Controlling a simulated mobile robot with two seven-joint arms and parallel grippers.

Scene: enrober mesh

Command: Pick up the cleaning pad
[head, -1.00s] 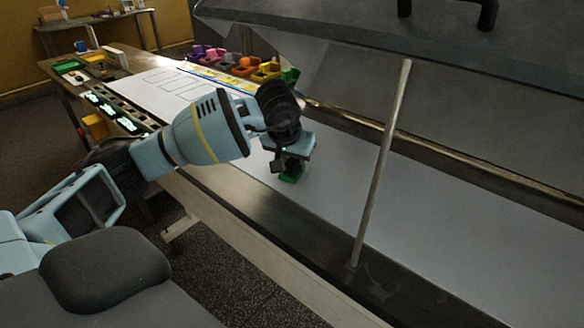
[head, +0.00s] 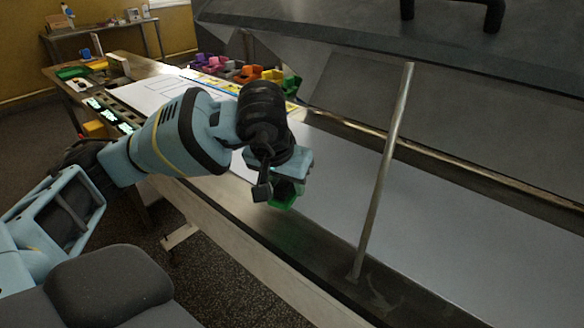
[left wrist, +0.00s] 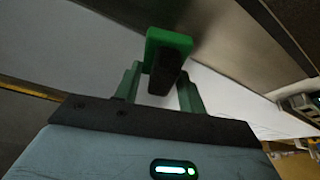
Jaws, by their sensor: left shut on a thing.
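The cleaning pad (head: 284,196) is a small green block with a dark grip. In the left wrist view the green pad (left wrist: 169,38) lies beyond the fingertips, with its dark grip (left wrist: 164,75) between them. My left gripper (head: 281,178) is shut on the grip. In the head view the pad hangs below the gripper, over the near metal edge of the white surface, and seems clear of it. The fingers partly hide the pad there. My right gripper is not in view.
A long white surface (head: 450,240) runs to the right, with a metal edge (head: 240,208) in front. A thin upright rod (head: 383,175) stands right of the gripper. A dark hood (head: 400,40) hangs above. Several coloured bins (head: 245,73) stand behind.

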